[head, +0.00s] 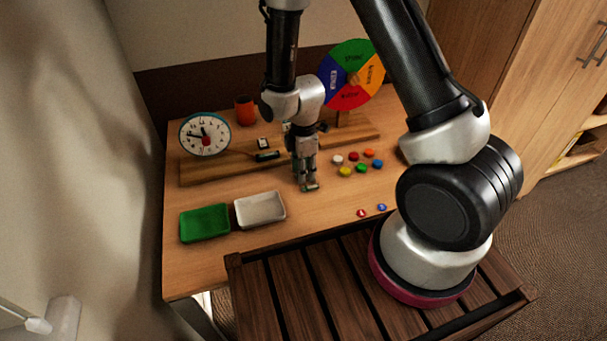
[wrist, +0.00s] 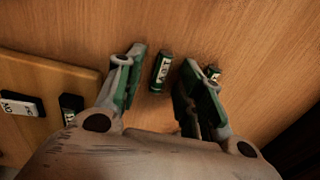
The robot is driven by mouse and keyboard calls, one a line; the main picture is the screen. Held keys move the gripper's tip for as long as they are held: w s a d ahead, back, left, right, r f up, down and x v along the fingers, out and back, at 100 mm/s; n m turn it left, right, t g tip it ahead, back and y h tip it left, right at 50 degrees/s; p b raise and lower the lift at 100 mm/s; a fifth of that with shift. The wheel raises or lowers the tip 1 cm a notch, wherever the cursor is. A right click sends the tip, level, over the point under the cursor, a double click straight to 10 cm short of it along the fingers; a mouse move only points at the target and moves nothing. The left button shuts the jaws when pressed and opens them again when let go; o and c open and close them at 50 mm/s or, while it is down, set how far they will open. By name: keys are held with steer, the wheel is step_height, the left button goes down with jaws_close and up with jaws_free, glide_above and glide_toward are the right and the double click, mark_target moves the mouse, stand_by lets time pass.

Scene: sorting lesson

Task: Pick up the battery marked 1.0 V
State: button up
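My gripper (head: 306,182) is low over the middle of the table. In the wrist view my gripper (wrist: 162,62) is open, fingers spread. A green and dark battery (wrist: 160,72) with a pale label lies between the fingers, with a gap on each side. A second battery (wrist: 213,73) shows partly behind the right finger. The label markings are too small to read surely, so I cannot tell which battery is marked 1.0 V.
A green tray (head: 204,223) and a white tray (head: 260,208) sit at front left. Several coloured discs (head: 345,171) lie right of my gripper. A NO card (wrist: 20,104) lies on the board.

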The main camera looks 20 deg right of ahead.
jaws_close()
steer(key=shift+r, duration=0.1)
